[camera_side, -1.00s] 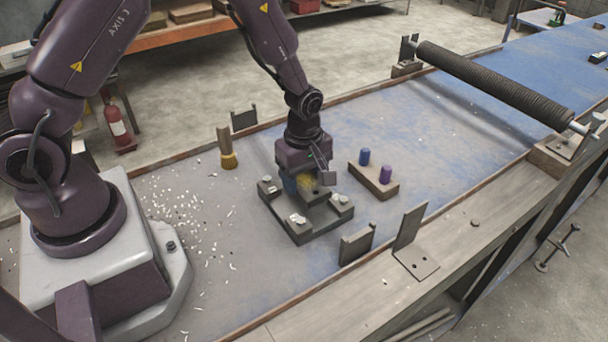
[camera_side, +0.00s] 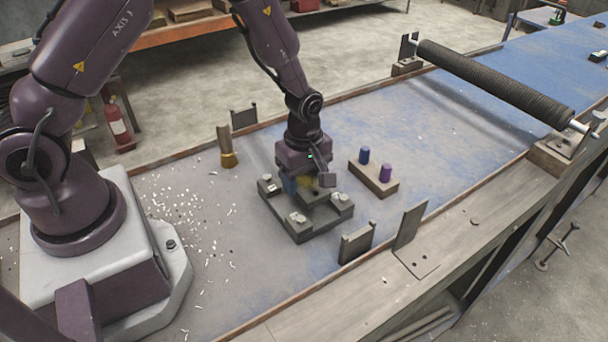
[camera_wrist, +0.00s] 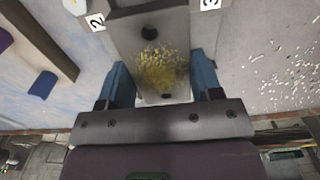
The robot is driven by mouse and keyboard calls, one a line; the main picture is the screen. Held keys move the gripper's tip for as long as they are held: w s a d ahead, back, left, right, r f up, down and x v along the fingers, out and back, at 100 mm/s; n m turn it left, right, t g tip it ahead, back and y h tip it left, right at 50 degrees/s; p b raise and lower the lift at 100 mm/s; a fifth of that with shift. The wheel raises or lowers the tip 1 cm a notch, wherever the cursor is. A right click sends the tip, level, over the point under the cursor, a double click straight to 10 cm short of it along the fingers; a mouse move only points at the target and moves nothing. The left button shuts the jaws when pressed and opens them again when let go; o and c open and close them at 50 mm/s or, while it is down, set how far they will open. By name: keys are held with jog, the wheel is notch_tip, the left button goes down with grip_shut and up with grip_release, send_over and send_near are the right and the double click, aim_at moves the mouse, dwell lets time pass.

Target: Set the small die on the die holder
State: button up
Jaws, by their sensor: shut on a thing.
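The small die is a grey block with a yellow speckled patch and a dark round hole, seen in the wrist view (camera_wrist: 125,40). My gripper (camera_wrist: 162,84) is shut on it, with a blue finger on each side. In the side view my gripper (camera_side: 305,188) points down over the die holder (camera_side: 301,233), a dark grey base with pale round studs at its corners. The die is mostly hidden there by the gripper. I cannot tell whether it touches the holder. White labels 2 and 3 show beside the die in the wrist view.
A wooden block (camera_side: 362,178) with blue and purple pegs stands right of the holder. Upright metal brackets (camera_side: 356,244) stand near the front edge. A dark roller (camera_side: 490,84) crosses the bench farther right.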

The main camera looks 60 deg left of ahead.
jog(key=shift+f, duration=1.45)
dwell(1.1)
jog(key=o, duration=1.4)
notch_tip(320, 180, up, 13)
jog(key=s+a+r+m+t, duration=0.1)
jog(key=s+r+m+t, duration=0.4)
jog(key=s+r+m, duration=1.2)
notch_tip(320, 180, up, 2)
jog(key=shift+s+r+m+t, duration=0.2)
jog(key=shift+r+m+t, duration=0.1)
jog(key=shift+m, duration=0.2)
